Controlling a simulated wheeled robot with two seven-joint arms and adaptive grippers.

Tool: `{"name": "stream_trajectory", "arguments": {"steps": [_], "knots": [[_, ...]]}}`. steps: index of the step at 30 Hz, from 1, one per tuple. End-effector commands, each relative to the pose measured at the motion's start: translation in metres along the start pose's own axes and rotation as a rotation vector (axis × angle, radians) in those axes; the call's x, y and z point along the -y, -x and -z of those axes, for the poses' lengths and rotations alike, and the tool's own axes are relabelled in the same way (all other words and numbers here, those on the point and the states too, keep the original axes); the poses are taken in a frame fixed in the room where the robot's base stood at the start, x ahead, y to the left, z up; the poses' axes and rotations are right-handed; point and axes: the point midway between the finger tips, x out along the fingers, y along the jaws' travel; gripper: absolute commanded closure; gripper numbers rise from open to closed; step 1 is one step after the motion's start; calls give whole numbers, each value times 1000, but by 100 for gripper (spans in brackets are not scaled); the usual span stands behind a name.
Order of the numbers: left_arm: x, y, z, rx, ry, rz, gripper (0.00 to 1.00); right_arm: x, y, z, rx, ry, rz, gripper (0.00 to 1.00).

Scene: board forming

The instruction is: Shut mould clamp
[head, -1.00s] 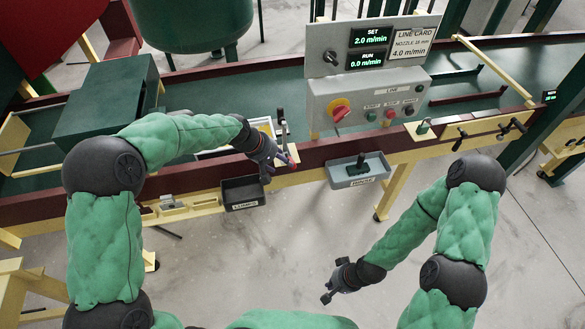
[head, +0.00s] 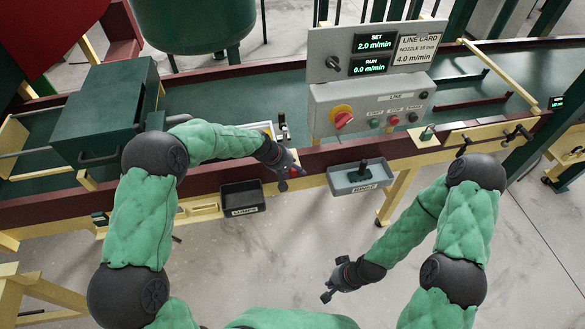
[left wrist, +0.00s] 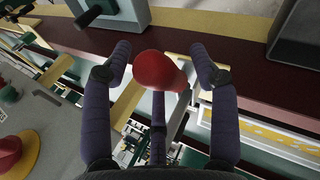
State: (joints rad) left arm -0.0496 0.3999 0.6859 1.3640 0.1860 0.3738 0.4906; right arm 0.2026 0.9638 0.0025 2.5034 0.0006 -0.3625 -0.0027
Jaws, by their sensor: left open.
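A red rounded knob (left wrist: 158,70) shows in the left wrist view between the spread fingers of my left gripper (left wrist: 160,62). The fingers stand apart on either side of it, with a gap on each side. In the head view my left gripper (head: 289,172) is at the near rail, with a bit of red at its fingertips. The mould clamp (head: 282,127) is a small dark and metal upright part just behind it; the arm and gripper hide some of it. My right gripper (head: 336,281) hangs low over the floor, apart from everything; its jaw opening is unclear.
A grey control box (head: 371,104) with a red and yellow switch stands right of the clamp. A grey bin (head: 357,185) and a black bin (head: 242,197) hang on the rail front. A dark green box (head: 104,105) is at left. The floor in front is clear.

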Motion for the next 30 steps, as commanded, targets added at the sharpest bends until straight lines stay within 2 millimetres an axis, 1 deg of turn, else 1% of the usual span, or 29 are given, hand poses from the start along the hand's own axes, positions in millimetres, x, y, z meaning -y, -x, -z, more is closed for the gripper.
{"name": "stream_trajectory", "arguments": {"steps": [1,2,3,5,6,7,8,13,16,21,30], "knots": [[0,0,0,0,0,0,40,0,0,0,0,0,0,100],[0,0,0,0,0,0,48,0,0,0,0,0,0,100],[0,0,0,0,0,0,60,0,0,0,0,0,0,100],[0,0,0,0,0,0,77,0,0,0,0,0,0,100],[0,0,0,0,0,0,88,0,0,0,0,0,0,100],[0,0,0,0,0,0,96,0,0,0,0,0,0,100],[0,0,0,0,0,0,100,0,0,0,0,0,0,100],[0,0,0,5,3,2,100,0,1,0,0,0,0,100],[-3,3,2,30,18,13,100,2,6,0,0,0,0,100],[-9,8,8,116,70,49,100,6,18,-1,0,0,0,100],[-17,14,19,264,158,111,100,11,30,-1,0,0,0,100]]}}
